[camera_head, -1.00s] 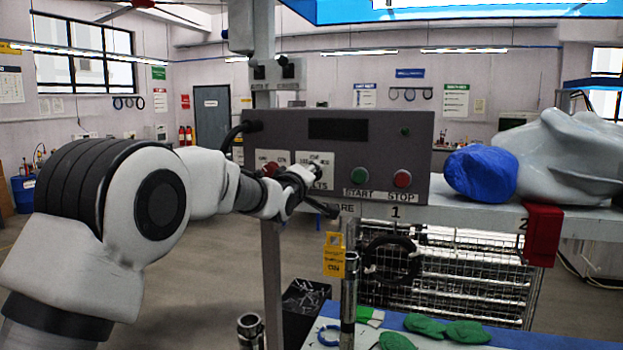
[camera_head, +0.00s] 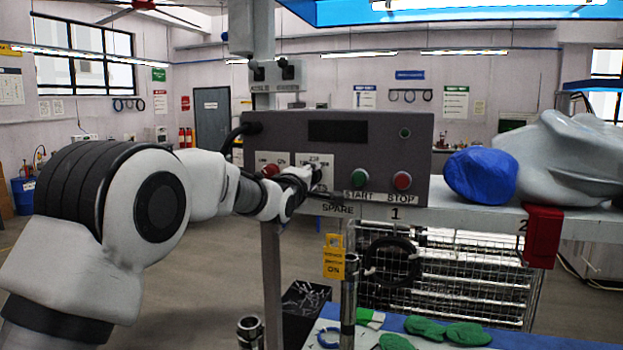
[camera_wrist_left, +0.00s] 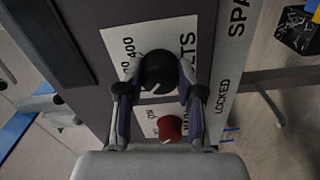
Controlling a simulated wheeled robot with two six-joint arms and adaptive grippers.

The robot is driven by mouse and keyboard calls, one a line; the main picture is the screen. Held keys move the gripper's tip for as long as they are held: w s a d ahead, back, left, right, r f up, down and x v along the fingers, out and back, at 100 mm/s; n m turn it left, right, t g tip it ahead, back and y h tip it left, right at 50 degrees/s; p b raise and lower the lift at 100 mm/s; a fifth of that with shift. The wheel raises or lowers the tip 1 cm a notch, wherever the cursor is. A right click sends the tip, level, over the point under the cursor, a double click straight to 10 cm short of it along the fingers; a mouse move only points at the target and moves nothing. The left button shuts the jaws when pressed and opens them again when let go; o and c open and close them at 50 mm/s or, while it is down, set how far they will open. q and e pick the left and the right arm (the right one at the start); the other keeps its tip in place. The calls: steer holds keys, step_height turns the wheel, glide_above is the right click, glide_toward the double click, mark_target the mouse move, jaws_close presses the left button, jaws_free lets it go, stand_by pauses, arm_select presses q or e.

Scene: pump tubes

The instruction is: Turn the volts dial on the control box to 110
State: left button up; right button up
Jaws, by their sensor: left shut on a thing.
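The grey control box (camera_head: 375,182) stands on a shelf in the head view, with a white volts panel on its front. My left gripper (camera_head: 312,178) is at this panel and largely hides the dial there. In the left wrist view the black volts dial (camera_wrist_left: 157,68) sits between the two fingers of my left gripper (camera_wrist_left: 158,80), which are shut on its sides. A short white mark shows on the dial's lower part in that view. The 400 label is legible beside it; the 110 label is not clearly legible. My right gripper is in neither view.
A red knob (camera_wrist_left: 170,128) sits close to the dial, between my fingers' bases in the wrist view. Green start (camera_head: 359,177) and red stop (camera_head: 402,180) buttons are right of the dial. A blue object (camera_head: 480,175) lies right of the box.

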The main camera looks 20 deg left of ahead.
arm_select(q)
steer(key=shift+f, duration=0.1)
steer(key=o, duration=1.2)
steer(key=shift+c, duration=0.2)
steer(key=shift+s+a, duration=0.15)
steer(key=s, duration=1.2)
steer(key=shift+a, duration=0.2)
steer(key=shift+w, duration=0.1)
